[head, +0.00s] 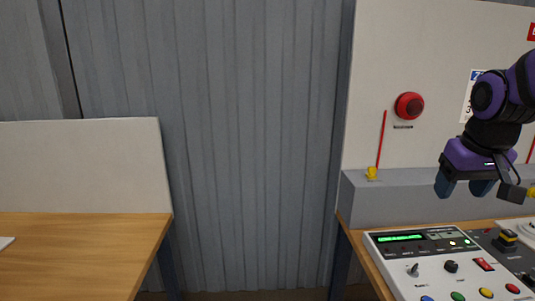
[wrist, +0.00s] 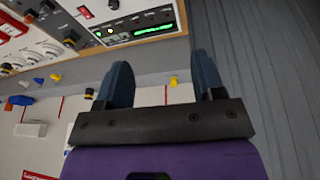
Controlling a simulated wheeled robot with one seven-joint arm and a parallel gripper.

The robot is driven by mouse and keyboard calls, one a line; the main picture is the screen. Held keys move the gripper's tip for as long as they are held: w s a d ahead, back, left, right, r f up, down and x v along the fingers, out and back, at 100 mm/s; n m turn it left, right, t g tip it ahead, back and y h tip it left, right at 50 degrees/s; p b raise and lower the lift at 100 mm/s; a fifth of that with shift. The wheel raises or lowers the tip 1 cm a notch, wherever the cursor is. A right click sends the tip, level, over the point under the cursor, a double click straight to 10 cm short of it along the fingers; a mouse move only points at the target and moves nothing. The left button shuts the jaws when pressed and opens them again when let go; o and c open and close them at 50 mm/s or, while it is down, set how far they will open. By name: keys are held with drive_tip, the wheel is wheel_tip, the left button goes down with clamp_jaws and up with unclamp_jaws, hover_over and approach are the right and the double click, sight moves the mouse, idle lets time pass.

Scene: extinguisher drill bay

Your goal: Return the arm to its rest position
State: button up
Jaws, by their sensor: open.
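My gripper (head: 466,186) hangs from my purple and black arm at the right of the head view, above the right-hand bench. Its two dark blue fingers point down. In the wrist view my gripper (wrist: 165,82) shows both fingers apart with nothing between them, so it is open and empty. A white control panel (head: 405,270) lies below and in front of it, with a green lit display, knobs and coloured buttons. The panel also shows at the top of the wrist view (wrist: 110,40). The gripper touches nothing that I can see.
A grey ledge (head: 400,205) with a yellow piece (head: 371,173) runs behind the panel. A red round alarm (head: 409,105) is on the white wall board. A wooden table (head: 80,250) stands at the left. A gap before the grey corrugated wall (head: 250,150) separates the benches.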

drive_tip(key=s+a+r+t, duration=0.1)
drive_tip(key=s+a, duration=0.2)
drive_tip(key=s, duration=0.3)
drive_tip(key=s+a+r+t+y, duration=0.1)
drive_tip(key=s+a+r, duration=0.1)
drive_tip(key=s, duration=0.5)
drive_tip(key=shift+a+n, duration=0.4)
drive_tip(key=shift+a, duration=0.25)
idle(0.8)
